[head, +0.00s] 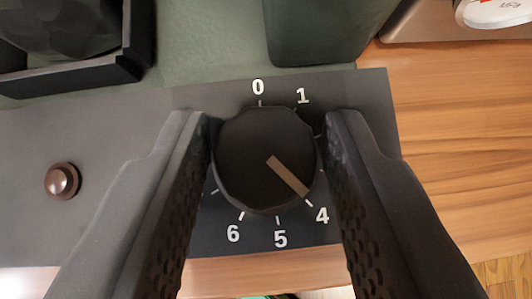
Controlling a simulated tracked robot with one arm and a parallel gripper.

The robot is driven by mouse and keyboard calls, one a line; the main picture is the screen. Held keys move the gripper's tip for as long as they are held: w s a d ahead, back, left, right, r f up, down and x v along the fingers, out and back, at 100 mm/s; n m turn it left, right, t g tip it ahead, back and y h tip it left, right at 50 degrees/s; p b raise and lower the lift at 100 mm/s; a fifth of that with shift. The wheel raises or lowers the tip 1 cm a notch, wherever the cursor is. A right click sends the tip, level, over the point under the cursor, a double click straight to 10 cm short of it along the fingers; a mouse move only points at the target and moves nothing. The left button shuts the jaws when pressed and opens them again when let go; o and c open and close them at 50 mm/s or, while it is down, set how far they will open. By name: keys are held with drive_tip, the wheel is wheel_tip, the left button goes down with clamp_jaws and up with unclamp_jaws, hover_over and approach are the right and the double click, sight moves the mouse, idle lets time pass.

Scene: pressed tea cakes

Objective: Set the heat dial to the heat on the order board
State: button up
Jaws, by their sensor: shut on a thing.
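The heat dial (250,150) is a round black knob on a dark panel. Its tan pointer line (288,177) points at the 4. The numbers 0, 1, 4, 5 and 6 show around it; other marks are hidden behind my fingers. My gripper (268,140) is shut on the dial, one finger at its left side and one at its right. I cannot make out an order board with a heat on it in this view.
A small brown knob (62,181) sits on the panel (120,125) to the left. A dark tray (135,50) is at the upper left and a dark green block (322,30) stands behind the dial. Bare wooden table (450,130) lies to the right.

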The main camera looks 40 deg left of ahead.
drive_tip(key=shift+d+f, duration=0.1)
drive_tip(key=shift+f, duration=0.1)
idle(0.3)
drive_tip(key=o, duration=0.9)
drive_tip(key=shift+o, duration=0.2)
drive_tip(key=shift+r, duration=0.1)
drive_tip(key=shift+r, duration=0.1)
drive_tip(key=shift+s+d+r, duration=0.25)
drive_tip(key=shift+r, duration=0.15)
drive_tip(key=p+v, duration=0.3)
drive_tip(key=v, duration=0.9)
drive_tip(key=shift+s+d, duration=0.2)
drive_tip(key=shift+d, duration=0.05)
